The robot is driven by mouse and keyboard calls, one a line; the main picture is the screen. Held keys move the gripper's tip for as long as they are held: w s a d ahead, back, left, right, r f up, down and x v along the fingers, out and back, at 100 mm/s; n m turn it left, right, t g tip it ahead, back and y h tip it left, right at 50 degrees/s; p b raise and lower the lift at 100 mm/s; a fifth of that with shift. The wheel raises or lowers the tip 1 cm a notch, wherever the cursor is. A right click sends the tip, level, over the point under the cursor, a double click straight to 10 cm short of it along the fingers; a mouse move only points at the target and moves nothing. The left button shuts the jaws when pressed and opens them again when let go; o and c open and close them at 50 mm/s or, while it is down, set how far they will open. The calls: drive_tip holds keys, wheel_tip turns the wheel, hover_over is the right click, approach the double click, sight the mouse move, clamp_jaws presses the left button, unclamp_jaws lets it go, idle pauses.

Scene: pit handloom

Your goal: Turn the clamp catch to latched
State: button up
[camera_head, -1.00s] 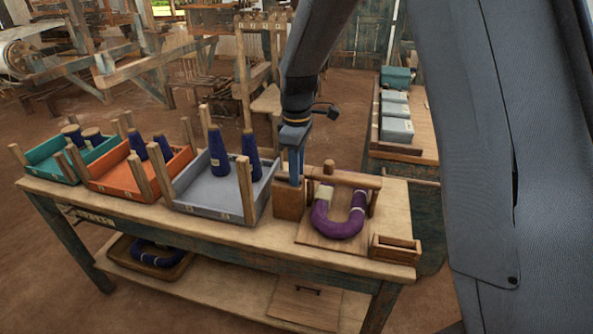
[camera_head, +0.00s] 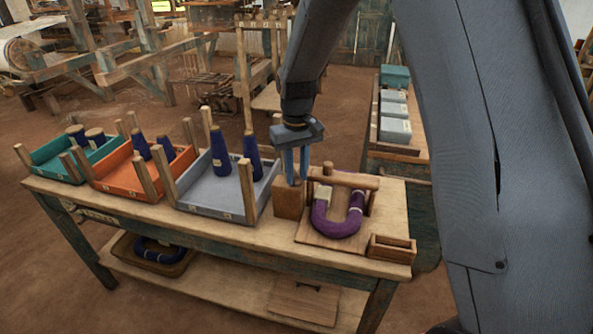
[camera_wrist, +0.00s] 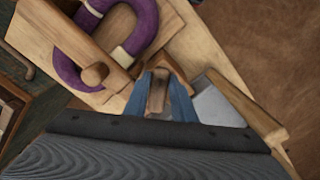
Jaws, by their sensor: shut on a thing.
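The clamp is a wooden bar (camera_head: 345,181) on a board (camera_head: 320,241), across a purple yarn hank (camera_head: 338,228). A round wooden knob stands on the bar. My gripper (camera_head: 297,182) points down at the left end of the bar, above a wooden block (camera_head: 289,204). In the wrist view my blue fingers (camera_wrist: 160,100) are shut on a small wooden piece, which looks like the clamp catch (camera_wrist: 157,92). The fingers hide its sides, and I cannot tell whether it is latched. The bar (camera_wrist: 65,38) and hank (camera_wrist: 142,22) lie to the upper left there.
A grey tray (camera_head: 205,207) with dark blue cones stands close left of my gripper. Orange (camera_head: 120,187) and teal (camera_head: 48,170) trays stand farther left. A small open wooden box (camera_head: 392,248) sits at the bench's right front corner. Grey boxes (camera_head: 395,128) stand on a bench behind.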

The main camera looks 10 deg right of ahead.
sight(297, 177)
drive_tip(key=m+p, duration=0.1)
drive_tip(key=m, duration=0.3)
drive_tip(key=shift+r, duration=0.1)
drive_tip(key=shift+w+m, duration=0.1)
drive_tip(key=shift+m, duration=1.6)
drive_tip(key=o, duration=1.1)
drive_tip(key=shift+c, duration=0.2)
drive_tip(key=shift+r+b, duration=0.85)
drive_tip(key=shift+r, duration=3.05)
